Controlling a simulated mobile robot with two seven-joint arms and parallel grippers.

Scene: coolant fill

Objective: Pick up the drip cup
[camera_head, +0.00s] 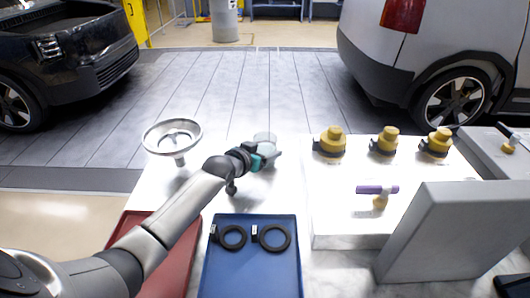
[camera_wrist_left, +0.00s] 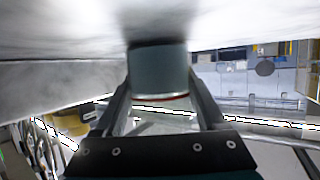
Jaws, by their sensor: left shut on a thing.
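The drip cup (camera_head: 265,139) is a clear, greyish cup near the back edge of the white table. My left gripper (camera_head: 264,153) is shut on it, with the arm reaching in from the lower left. In the left wrist view the grey cup (camera_wrist_left: 160,72) sits between the two fingers of the left gripper (camera_wrist_left: 162,100), and a thin red line shows near its rim. The cup is close to the white table surface; I cannot tell whether it touches it. The gripper hides part of the cup in the head view. My right gripper is not in view.
A metal funnel (camera_head: 173,137) stands left of the cup. A blue tray (camera_head: 252,275) with two black rings and a red tray (camera_head: 180,262) are in front. Several yellow caps (camera_head: 330,143) and a purple-handled part (camera_head: 377,189) are right. A grey panel (camera_head: 445,230) stands front right.

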